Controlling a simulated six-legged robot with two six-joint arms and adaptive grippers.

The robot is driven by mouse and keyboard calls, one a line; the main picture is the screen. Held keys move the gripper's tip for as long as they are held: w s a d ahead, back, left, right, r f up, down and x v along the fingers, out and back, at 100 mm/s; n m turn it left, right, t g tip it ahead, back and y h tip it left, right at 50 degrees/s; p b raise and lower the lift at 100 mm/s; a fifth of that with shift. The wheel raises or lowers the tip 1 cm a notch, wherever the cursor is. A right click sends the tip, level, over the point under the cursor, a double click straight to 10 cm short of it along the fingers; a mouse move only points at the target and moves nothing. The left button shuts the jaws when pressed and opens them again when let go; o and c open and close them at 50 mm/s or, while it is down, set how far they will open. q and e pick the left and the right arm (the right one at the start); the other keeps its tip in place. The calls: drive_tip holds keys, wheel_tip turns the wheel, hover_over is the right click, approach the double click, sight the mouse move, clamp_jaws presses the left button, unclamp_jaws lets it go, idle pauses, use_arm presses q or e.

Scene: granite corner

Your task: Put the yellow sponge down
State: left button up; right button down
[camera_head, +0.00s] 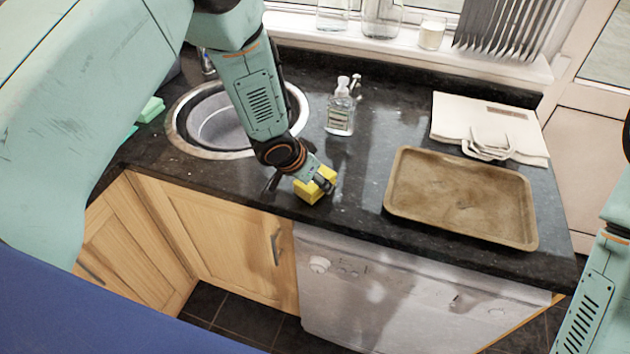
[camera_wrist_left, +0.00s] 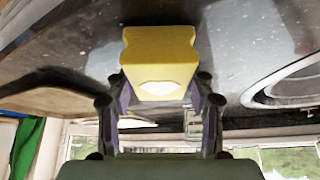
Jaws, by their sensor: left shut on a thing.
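The yellow sponge (camera_head: 308,193) is near the front edge of the dark granite counter (camera_head: 352,205), between the sink and the tray. My left gripper (camera_head: 322,182) is shut on it from above. In the left wrist view the yellow sponge (camera_wrist_left: 158,48) sits between the two fingers of the left gripper (camera_wrist_left: 158,92), with the dark counter behind it. I cannot tell whether its underside touches the counter. My right arm shows at the right edge of the head view, but its gripper is out of view.
A round sink (camera_head: 184,128) is behind and left of the sponge. A soap bottle (camera_head: 341,112) stands behind it. A brown tray (camera_head: 460,198) lies to the right, with a folded cream bag (camera_head: 475,122) behind it. Counter is clear between sponge and tray. A green sponge (camera_head: 152,109) lies far left.

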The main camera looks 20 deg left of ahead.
use_arm(q)
drive_tip(key=shift+d, duration=0.25)
drive_tip(key=shift+w+d+f, duration=0.15)
drive_tip(key=shift+w+d, duration=0.05)
drive_tip(key=shift+f, duration=0.15)
drive_tip(key=o, duration=0.9)
drive_tip(key=shift+a, duration=0.2)
drive_tip(key=o, duration=0.3)
drive_tip(key=shift+s+a, duration=0.15)
drive_tip(key=shift+d, duration=0.2)
use_arm(e)
drive_tip(key=shift+d+f, duration=0.1)
drive_tip(key=shift+d, duration=0.15)
use_arm(q)
drive_tip(key=shift+d, duration=0.1)
use_arm(e)
drive_tip(key=shift+d, duration=0.1)
